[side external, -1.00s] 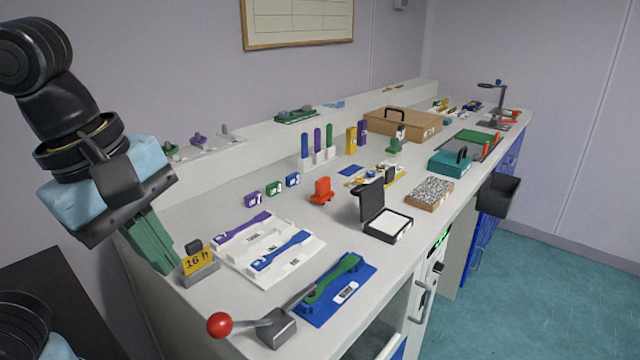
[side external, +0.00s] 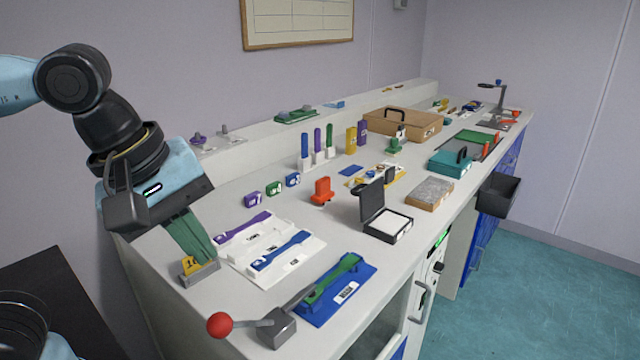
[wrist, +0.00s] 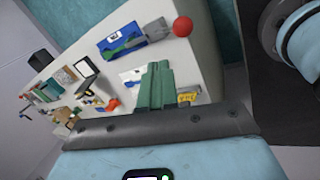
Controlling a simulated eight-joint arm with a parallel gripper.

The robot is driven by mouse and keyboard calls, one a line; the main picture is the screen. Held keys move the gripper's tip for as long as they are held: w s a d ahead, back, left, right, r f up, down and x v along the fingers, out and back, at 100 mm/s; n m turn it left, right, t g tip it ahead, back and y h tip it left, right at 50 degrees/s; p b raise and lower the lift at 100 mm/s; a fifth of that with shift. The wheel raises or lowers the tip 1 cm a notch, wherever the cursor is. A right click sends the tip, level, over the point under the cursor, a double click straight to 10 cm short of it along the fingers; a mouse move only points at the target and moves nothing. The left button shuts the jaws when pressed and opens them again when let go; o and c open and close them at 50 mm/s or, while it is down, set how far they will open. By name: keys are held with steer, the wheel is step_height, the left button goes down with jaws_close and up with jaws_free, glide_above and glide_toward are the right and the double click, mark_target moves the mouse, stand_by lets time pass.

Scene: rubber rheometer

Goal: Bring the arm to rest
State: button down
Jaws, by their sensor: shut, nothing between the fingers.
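My gripper (side external: 190,237) hangs at the left end of the bench in the side view. Its green fingers are together with nothing between them, above and partly in front of the yellow "16 h" sign (side external: 188,266). I cannot tell whether the fingers touch the sign. In the wrist view, the closed green fingers (wrist: 156,85) point out over the bench, with the yellow sign (wrist: 188,97) beside them.
A lever with a red ball (side external: 219,325) stands at the bench's front left. Close by are a white tray (side external: 285,277) with purple and blue specimens and a blue block (side external: 350,300) with a green specimen. An open black case (side external: 372,205) stands further along.

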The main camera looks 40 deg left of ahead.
steer(key=w+a+f+m+t+y, duration=0.1)
steer(key=w+a+f+m+t, duration=0.2)
steer(key=w+a+f+m, duration=0.5)
step_height(320, 180, down, 3)
steer(key=a+m, duration=0.1)
steer(key=m, duration=0.5)
steer(key=shift+w+a+m, duration=0.2)
steer(key=shift+w+m, duration=0.1)
steer(key=shift+w, duration=0.1)
